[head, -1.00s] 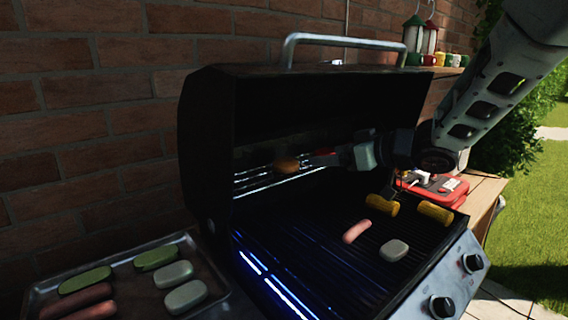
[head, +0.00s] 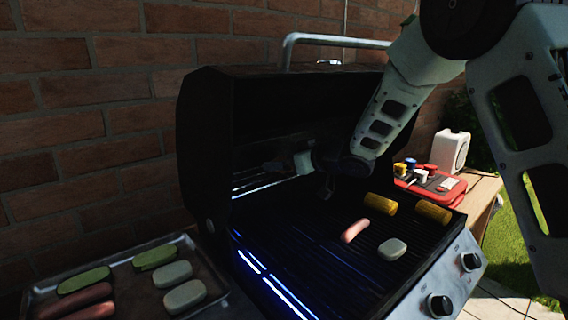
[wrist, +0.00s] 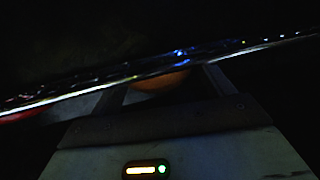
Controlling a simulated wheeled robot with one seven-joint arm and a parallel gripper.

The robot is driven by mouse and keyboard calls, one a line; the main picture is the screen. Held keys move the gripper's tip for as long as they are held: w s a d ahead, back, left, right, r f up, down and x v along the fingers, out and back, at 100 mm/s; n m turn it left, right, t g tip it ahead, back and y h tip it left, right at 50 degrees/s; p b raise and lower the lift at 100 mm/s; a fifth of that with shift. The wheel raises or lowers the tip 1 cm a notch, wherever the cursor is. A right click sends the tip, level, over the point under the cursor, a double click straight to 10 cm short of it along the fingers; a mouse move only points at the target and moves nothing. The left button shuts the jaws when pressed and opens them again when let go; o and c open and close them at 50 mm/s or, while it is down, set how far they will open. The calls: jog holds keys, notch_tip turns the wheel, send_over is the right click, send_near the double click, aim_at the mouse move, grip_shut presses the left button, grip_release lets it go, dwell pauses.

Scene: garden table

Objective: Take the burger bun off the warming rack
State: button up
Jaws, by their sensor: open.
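The warming rack (head: 262,187) runs across the inside of the open grill hood. In the wrist view its bright rail (wrist: 110,76) crosses in front of my fingers. The burger bun (wrist: 160,80) shows there as a brown-orange curve between the two fingers, partly cut off by the rail. Whether the fingers touch it, I cannot tell. In the head view the bun is not visible. My gripper (head: 275,166) is open, reaching left under the hood at about rack height. Its fingers are dark and hard to make out in the head view.
On the grate below lie a sausage (head: 355,230), a pale patty (head: 392,249) and two corn pieces (head: 381,204). A tray (head: 222,285) of food stands at left. A red case (head: 428,186) sits on the right side shelf. The hood (head: 205,140) closes in above and behind.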

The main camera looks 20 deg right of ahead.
jog(key=shift+w+a+f, duration=0.1)
jog(key=shift+w+a, duration=0.05)
jog(key=shift+w, duration=0.1)
jog(key=c, duration=1)
